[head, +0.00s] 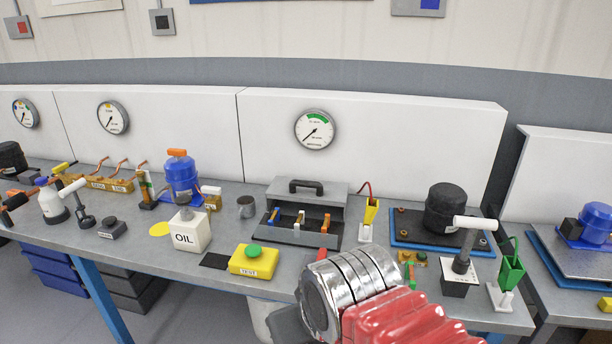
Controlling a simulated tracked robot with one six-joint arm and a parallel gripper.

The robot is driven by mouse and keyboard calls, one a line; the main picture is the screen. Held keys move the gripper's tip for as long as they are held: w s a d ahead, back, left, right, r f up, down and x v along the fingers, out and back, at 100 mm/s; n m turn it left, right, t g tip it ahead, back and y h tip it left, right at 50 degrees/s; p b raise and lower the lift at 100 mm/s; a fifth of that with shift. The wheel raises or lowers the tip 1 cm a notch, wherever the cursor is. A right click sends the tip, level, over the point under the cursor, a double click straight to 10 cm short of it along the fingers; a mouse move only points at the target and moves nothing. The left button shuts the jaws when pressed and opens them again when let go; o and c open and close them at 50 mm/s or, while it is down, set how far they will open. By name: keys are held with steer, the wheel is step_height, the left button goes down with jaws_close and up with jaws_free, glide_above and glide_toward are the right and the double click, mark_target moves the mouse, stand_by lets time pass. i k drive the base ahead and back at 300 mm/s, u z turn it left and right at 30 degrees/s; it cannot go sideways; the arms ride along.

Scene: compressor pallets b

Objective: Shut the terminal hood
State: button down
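No part in view is clearly marked as the terminal hood. A grey metal box (283,236) with a black-handled lid (330,195) stands mid-bench. Its lid is raised at the back, and parts with orange, white and blue ends show inside. A black domed compressor (446,208) sits on a blue-edged pallet (408,238) to the right; I cannot make out a hood on it. My red and chrome arm comes in from the bottom right, in front of the bench. A dark grey part (288,324) shows at its end; the fingertips cannot be made out.
A yellow block with a green button (252,261), a white OIL can (190,232) and a grey mug (246,207) stand left of the box. White panels back the bench.

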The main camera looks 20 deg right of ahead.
mark_target(324, 193)
steer(key=z, duration=0.05)
steer(key=i, duration=1)
steer(key=u, duration=0.05)
